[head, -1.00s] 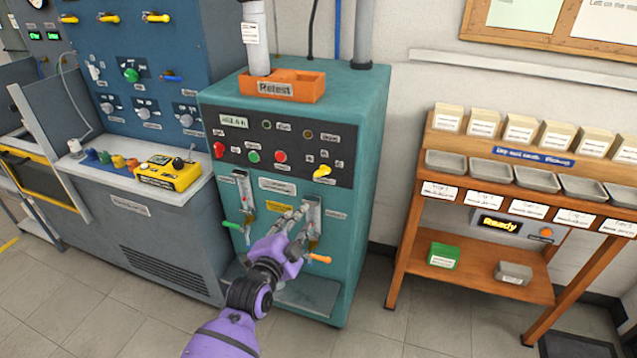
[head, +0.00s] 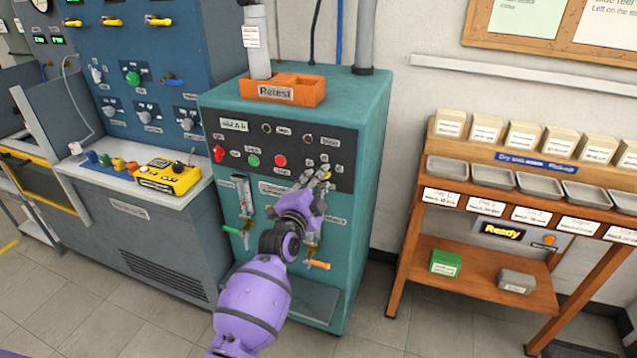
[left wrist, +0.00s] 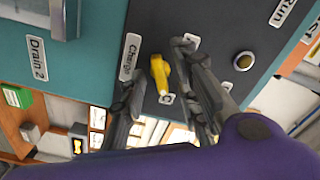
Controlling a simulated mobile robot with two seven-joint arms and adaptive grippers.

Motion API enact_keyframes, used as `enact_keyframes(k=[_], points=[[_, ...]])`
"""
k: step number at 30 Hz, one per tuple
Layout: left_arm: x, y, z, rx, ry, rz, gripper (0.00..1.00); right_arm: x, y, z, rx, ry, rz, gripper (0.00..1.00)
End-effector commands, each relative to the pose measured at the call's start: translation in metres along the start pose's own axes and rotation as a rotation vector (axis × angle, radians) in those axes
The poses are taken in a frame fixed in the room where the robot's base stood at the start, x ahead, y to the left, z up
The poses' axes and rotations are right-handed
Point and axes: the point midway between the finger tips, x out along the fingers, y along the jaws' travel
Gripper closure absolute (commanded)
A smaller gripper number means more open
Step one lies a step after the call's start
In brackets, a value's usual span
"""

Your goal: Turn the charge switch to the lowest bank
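The charge switch is a yellow knob on the black upper panel of the teal cabinet (head: 220,175). In the left wrist view the yellow charge switch (left wrist: 160,75) stands beside the "Charge" label (left wrist: 131,57), with its narrow end toward the bottom of the picture. My left gripper (head: 314,182) is in front of the switch and hides most of it in the head view. In the left wrist view my left gripper (left wrist: 162,70) is open, with a finger on either side of the switch and visible gaps to it. My right gripper is not in view.
On the same panel are a red knob (head: 219,154), a green button (head: 253,160) and a red button (head: 280,160). Below are gauges with a green handle (head: 231,230) and an orange handle (head: 317,265). A wooden shelf (head: 412,215) stands to the right.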

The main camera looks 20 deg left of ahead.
Motion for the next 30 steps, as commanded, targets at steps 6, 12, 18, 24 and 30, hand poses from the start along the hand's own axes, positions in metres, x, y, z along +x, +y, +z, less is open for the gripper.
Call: enact_keyframes(k=[6, 12, 18, 24, 30], points=[[0.000, 0.000, 0.000, 0.000, 0.000, 0.000, 0.82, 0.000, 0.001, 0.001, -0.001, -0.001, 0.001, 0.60], [0.000, 0.000, 0.000, 0.000, 0.000, 0.000, 1.00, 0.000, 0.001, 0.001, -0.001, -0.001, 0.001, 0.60], [-0.001, 0.000, 0.000, -0.003, 0.000, 0.000, 1.00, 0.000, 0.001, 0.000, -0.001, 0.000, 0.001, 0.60], [0.000, -0.001, 0.000, -0.049, 0.000, 0.000, 1.00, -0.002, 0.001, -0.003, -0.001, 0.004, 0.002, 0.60], [0.000, -0.002, -0.001, -0.167, 0.002, -0.001, 1.00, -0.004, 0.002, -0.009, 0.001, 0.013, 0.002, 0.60]])
